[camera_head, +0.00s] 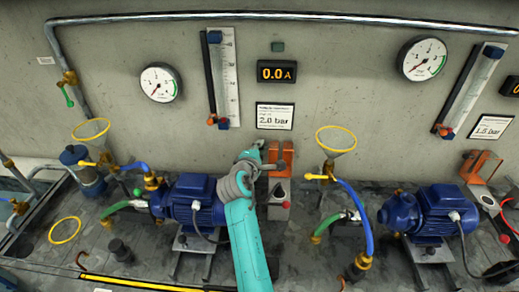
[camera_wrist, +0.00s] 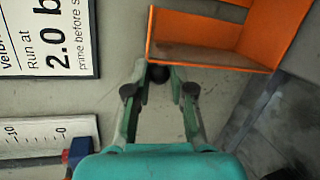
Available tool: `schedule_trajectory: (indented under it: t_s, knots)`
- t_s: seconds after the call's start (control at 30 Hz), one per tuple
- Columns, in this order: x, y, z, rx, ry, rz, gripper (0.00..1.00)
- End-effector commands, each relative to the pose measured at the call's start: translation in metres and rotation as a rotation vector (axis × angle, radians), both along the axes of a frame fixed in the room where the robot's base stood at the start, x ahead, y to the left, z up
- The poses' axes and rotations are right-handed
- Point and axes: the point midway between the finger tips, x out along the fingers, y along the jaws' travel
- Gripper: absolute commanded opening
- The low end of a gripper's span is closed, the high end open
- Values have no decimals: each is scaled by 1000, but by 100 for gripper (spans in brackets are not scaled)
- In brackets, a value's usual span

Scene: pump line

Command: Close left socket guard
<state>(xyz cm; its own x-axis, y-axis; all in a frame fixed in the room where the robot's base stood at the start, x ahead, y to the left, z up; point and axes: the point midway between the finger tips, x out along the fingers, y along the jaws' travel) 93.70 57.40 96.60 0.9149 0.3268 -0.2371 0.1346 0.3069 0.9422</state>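The left socket guard (camera_head: 288,158) is orange and stands upright against the wall, above a grey plate with a red button (camera_head: 286,204). My teal arm covers part of its left side in the head view. In the wrist view the guard (camera_wrist: 225,35) is an open-fronted orange box at the upper right. My gripper (camera_wrist: 160,73) is just below its lower left corner, with its fingertips a little apart. A dark round knob (camera_wrist: 158,72) shows between the fingertips. I cannot tell whether they touch it. The gripper's fingertips are hard to make out in the head view.
A blue pump motor (camera_head: 195,198) is left of my arm, and another (camera_head: 440,210) is at the right. A second orange guard (camera_head: 482,165) is at the far right. A yellow ring funnel (camera_head: 336,140) stands right of the left guard. The 2.0 bar sign (camera_head: 275,116) hangs above it.

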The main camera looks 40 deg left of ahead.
Motion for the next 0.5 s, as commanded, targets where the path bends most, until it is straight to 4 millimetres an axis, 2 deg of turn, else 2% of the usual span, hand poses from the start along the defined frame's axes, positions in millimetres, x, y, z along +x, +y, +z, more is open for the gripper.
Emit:
schedule_trajectory:
  t_s: [0.3,0.5]
  knots:
    - [-1,-1,-1,3,-5,-1,0]
    - [-7,-6,1,45,-78,-4,0]
